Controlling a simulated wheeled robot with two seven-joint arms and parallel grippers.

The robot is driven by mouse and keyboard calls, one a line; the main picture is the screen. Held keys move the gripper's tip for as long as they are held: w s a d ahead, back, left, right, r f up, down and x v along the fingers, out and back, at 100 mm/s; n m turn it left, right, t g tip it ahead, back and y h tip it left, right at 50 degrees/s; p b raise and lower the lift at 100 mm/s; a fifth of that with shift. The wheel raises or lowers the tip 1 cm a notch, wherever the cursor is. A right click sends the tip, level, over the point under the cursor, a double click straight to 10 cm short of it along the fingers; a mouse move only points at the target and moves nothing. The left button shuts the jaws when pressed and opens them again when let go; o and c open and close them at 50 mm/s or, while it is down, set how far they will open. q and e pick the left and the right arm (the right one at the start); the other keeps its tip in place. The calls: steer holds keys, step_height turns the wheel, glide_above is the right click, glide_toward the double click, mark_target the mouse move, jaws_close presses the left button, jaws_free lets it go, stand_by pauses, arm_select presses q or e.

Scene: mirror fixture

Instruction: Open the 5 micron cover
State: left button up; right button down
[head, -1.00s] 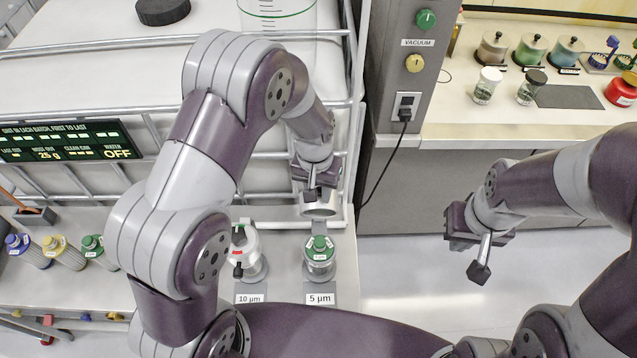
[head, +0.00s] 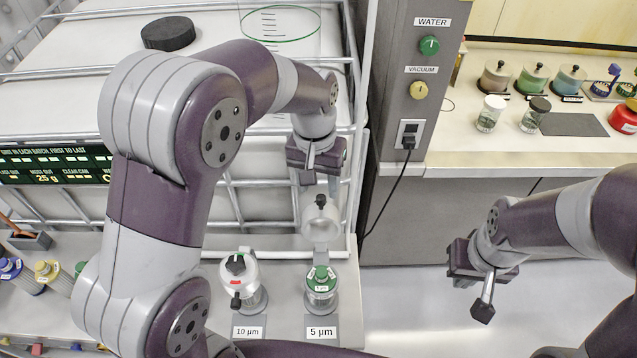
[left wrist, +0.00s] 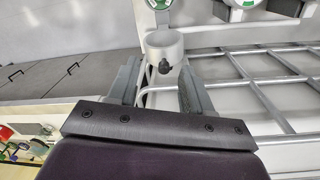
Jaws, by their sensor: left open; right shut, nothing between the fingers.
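The 5 micron housing (head: 321,292) stands on the shelf behind its "5 µm" label, its green top exposed. Its pale round cover (head: 320,226) stands raised behind it, with a black knob (head: 320,201) facing up. My left gripper (head: 320,184) is open just above and behind the knob, apparently clear of it. In the left wrist view the cover (left wrist: 164,45) and knob (left wrist: 165,67) show beyond and between the spread fingers. Part of the green top shows at that view's upper edge. My right gripper (head: 482,309) is shut and empty over the floor at right.
The 10 µm housing (head: 240,285) stands left of the 5 µm one, its cover down. A caged tank (head: 270,205) is behind. A counter (head: 470,150) holds several jars.

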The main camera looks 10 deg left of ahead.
arm_select(q)
steer(key=shift+w+r, duration=0.1)
steer(key=shift+r, duration=0.35)
